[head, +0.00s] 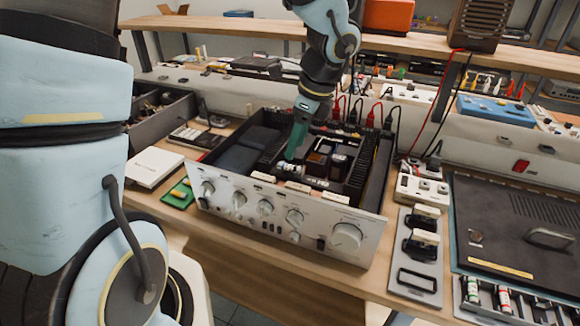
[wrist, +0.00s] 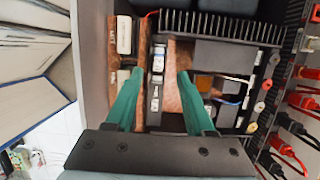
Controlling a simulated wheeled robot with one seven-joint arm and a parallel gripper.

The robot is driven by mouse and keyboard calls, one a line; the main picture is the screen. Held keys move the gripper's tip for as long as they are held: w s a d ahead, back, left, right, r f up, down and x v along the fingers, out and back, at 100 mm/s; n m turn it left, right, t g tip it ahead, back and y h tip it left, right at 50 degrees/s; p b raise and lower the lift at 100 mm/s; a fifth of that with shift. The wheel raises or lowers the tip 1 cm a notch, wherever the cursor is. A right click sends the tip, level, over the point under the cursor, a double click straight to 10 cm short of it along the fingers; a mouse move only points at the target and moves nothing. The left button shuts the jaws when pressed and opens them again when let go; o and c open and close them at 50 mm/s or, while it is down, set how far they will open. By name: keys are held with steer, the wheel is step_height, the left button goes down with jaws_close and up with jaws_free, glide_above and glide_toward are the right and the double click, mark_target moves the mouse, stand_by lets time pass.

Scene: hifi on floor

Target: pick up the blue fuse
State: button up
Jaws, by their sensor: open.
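My gripper (head: 291,157) reaches down into the open amplifier chassis (head: 262,222) in the head view. In the wrist view my gripper (wrist: 159,74) is open, its two green fingers apart with nothing held. Between and below the fingers is a narrow dark strip with small pale cylindrical parts, one farther up (wrist: 158,60) and one nearer the palm (wrist: 155,98). The upper one shows a faint bluish tint and may be the blue fuse, but I cannot tell for sure. The fingertips appear above these parts; contact is not clear.
The chassis walls and a black finned heat sink (wrist: 220,26) crowd the gripper. A white part (wrist: 124,35) lies left of the fingers. Red and black plugs (wrist: 302,103) line the right side. A tray (head: 487,318) with green and red cylinders is at the front right.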

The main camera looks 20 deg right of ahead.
mark_target(290, 165)
steer(key=x, duration=0.3)
steer(key=p+x, duration=0.1)
steer(key=x, duration=0.1)
steer(key=shift+s+d, duration=0.1)
steer(key=shift+s, duration=0.15)
steer(key=shift+c, duration=0.2)
jaws_close()
